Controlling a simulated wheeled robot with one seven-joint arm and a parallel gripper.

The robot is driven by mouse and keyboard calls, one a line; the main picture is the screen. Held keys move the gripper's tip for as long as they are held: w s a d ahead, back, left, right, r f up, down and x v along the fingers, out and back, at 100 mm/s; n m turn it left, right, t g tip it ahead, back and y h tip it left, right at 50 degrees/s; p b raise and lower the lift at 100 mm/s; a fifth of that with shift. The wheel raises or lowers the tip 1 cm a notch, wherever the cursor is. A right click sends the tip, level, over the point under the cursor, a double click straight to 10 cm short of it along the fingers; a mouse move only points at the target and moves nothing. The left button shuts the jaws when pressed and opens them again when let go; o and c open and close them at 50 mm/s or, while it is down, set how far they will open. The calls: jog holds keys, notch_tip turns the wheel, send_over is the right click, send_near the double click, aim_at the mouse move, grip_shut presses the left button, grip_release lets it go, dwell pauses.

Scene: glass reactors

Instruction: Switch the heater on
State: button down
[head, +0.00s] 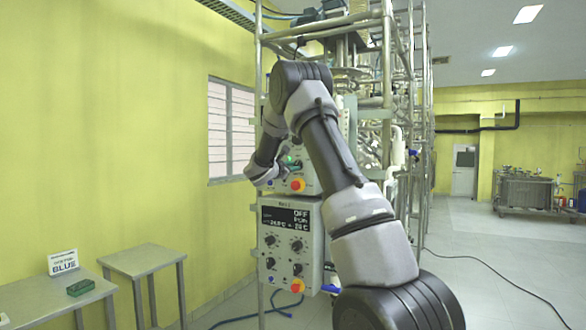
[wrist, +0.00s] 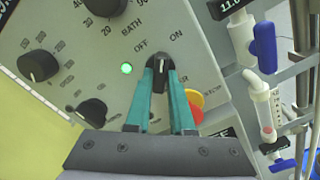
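The heater's black switch knob (wrist: 159,84) is on the grey panel in the wrist view, below the printed words OFF and ON. Its white mark points up in the picture, nearer ON than OFF. A small green lamp (wrist: 126,68) glows left of it. My gripper (wrist: 160,66) has its two teal fingers on either side of the knob, closed against it as far as I can see. In the head view, my gripper (head: 291,169) is at the upper control box (head: 307,182), partly hidden by my arm; the green lamp (head: 289,160) shows there too.
A red stop button (wrist: 195,108) on a yellow base sits close to the right finger. Other black knobs (wrist: 38,65) are on the left. Blue-handled valves (wrist: 264,47) and pipes stand at the right. A lower control box (head: 291,240) reads OFF. Side tables (head: 145,262) stand left.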

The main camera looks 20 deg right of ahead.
jog(key=shift+m, duration=2.2)
jog(key=c, duration=0.8)
grip_release()
jog(key=shift+a, duration=0.15)
jog(key=v, duration=1)
jog(key=shift+s+a, duration=0.2)
jog(key=shift+s, duration=0.05)
